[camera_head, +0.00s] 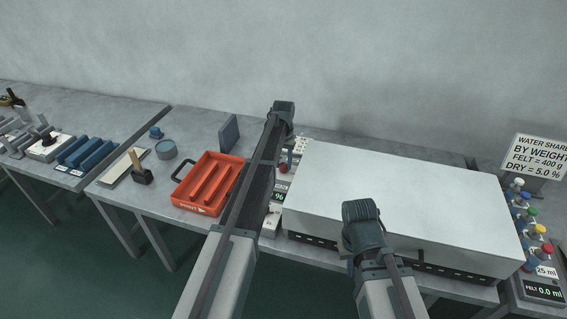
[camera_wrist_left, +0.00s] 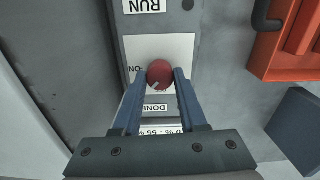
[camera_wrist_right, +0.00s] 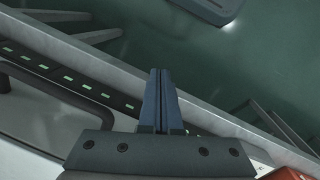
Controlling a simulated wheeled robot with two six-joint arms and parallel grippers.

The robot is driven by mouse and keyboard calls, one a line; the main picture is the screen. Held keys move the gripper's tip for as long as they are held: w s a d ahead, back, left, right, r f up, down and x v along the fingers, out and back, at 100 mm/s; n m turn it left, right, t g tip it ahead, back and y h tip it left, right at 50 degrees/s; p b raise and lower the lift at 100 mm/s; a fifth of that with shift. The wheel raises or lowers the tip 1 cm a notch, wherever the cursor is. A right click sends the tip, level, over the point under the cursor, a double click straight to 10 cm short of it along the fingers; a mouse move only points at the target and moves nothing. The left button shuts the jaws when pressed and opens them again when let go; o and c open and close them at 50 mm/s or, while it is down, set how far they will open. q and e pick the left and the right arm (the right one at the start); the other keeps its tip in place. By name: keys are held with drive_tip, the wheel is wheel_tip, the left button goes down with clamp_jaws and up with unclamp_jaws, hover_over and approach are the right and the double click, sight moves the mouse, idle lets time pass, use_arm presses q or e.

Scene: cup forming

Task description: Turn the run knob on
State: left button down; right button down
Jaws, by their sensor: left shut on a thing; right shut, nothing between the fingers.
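The red run knob (camera_wrist_left: 160,73) sits on a white plate of a grey control panel (camera_wrist_left: 131,50), below a RUN label (camera_wrist_left: 145,6) and above a DONE label. In the left wrist view my left gripper (camera_wrist_left: 160,84) has its two blue fingers on either side of the knob, shut on it. A light mark on the knob points to the lower left. In the head view the knob (camera_head: 283,168) shows just below the left gripper (camera_head: 289,160). My right gripper (camera_wrist_right: 161,76) is shut and empty, near the front edge of the white machine.
The large white-lidded machine (camera_head: 400,200) stands right of the panel. An orange tray (camera_head: 208,184) is to the left, with a blue block (camera_head: 229,132) behind it. Coloured valves (camera_head: 523,213) and a sign (camera_head: 538,155) are at the far right. The floor in front is clear.

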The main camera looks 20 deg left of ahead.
sight(284, 165)
use_arm(q)
drive_tip(key=m, duration=0.4)
drive_tip(key=shift+m, duration=2.8)
drive_tip(key=shift+c, duration=2.2)
unclamp_jaws()
wheel_tip(284, 165, up, 14)
drive_tip(key=p, duration=1.3)
drive_tip(key=shift+p, duration=0.4)
